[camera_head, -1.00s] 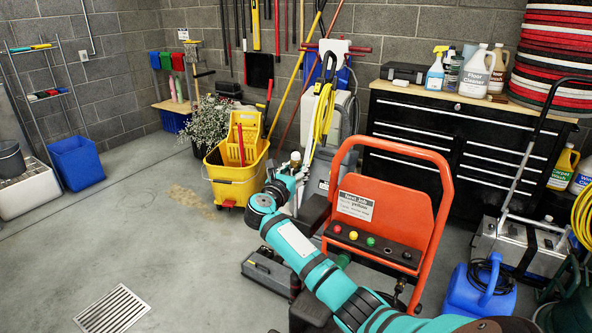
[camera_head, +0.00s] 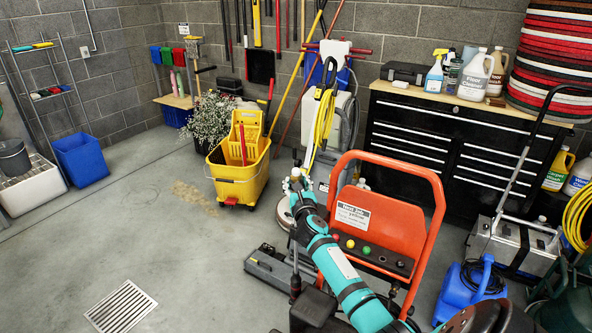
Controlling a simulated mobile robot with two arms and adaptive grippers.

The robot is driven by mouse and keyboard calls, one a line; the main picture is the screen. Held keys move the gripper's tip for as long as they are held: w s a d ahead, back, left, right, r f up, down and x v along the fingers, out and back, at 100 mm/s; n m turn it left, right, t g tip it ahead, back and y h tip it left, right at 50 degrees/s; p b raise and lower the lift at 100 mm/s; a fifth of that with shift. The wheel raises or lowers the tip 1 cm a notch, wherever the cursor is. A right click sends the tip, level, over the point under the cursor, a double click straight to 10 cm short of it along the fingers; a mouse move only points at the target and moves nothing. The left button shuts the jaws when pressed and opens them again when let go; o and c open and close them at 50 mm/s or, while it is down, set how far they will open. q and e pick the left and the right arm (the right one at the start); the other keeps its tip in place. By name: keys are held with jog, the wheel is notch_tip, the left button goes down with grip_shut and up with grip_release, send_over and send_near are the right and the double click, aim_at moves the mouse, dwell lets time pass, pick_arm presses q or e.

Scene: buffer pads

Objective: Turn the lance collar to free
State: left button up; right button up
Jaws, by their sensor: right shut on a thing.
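My right arm, teal with dark joints, comes in from the bottom right and reaches up past the orange frame. My right gripper (camera_head: 297,184) is at its far end, small and seen from behind, beside the left edge of the frame. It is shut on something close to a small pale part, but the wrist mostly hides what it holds. I cannot make out the lance collar or its setting. My left gripper is out of view.
The orange frame (camera_head: 436,222) carries a sign (camera_head: 352,216) and coloured buttons. A yellow mop bucket (camera_head: 240,178) stands to the left of the gripper. A black drawer cabinet (camera_head: 458,150) is behind.

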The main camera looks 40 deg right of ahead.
jog(key=n+y+p, duration=0.1)
jog(key=n+t+y+p, duration=0.1)
jog(key=shift+s+d+r+y, duration=0.1)
jog(key=shift+d+y, duration=0.05)
jog(key=shift+y, duration=0.15)
jog(key=shift+n+t+y, duration=0.4)
jog(key=shift+y, duration=0.3)
jog(key=n+y, duration=0.1)
jog(key=y, duration=0.1)
jog(key=shift+f+n+t+y, duration=0.3)
jog(key=shift+n+y, duration=0.1)
jog(key=shift+f+n+y, duration=0.1)
jog(key=shift+n+y, duration=0.3)
jog(key=shift+y, duration=0.2)
jog(key=n+y+b, duration=0.2)
jog(key=y+b, duration=0.2)
jog(key=shift+n, duration=0.4)
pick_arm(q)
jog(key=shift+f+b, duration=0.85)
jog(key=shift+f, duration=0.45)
pick_arm(e)
jog(key=shift+r+n+y, duration=0.2)
jog(key=shift+n+y, duration=0.4)
jog(key=shift+y, duration=0.5)
